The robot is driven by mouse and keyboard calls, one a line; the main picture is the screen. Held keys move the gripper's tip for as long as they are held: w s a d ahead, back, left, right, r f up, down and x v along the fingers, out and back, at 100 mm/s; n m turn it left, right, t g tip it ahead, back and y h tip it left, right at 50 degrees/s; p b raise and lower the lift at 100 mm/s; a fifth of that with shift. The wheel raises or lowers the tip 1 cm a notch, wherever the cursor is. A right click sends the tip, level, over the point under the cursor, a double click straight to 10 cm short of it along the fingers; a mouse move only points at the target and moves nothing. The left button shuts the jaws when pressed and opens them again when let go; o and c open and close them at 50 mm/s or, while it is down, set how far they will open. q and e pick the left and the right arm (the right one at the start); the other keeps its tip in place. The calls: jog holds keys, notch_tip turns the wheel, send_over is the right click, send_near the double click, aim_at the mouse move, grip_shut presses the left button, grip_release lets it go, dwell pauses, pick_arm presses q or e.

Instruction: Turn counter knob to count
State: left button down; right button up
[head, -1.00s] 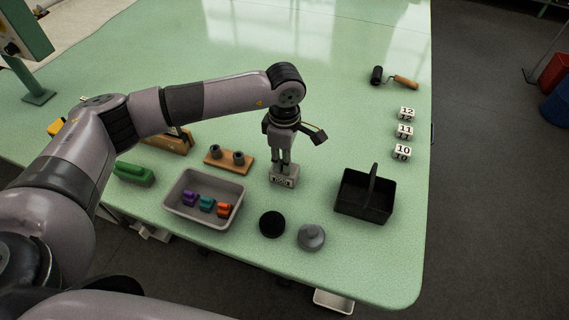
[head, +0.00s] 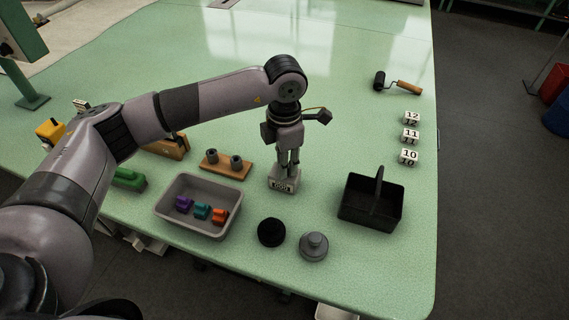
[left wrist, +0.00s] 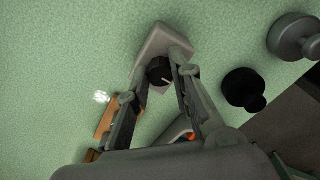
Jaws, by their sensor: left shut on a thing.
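The counter (head: 283,186) is a small grey box on the green table, with a number window on its front whose digits are too small to read surely. In the left wrist view its grey body (left wrist: 163,40) carries a round black knob (left wrist: 159,71) with a pale pointer line. My left gripper (head: 288,162) points straight down over the counter. In the left wrist view its two fingers (left wrist: 163,78) are shut on the knob, one on each side. In the head view the fingers hide the knob. My right gripper is not in view.
A grey tray (head: 166,215) with small coloured pieces stands left of the counter, by a wooden two-peg board (head: 225,169). A black basket (head: 352,216) stands to the right. Number blocks (head: 411,136) and a roller (head: 404,87) lie farther right. A black knobbed piece (head: 271,232) and grey weight (head: 314,246) stand in front.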

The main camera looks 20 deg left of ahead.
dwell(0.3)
pick_arm(q)
jog(key=c, duration=1.4)
grip_release()
notch_tip(320, 180, up, 12)
jog(key=shift+r, duration=0.1)
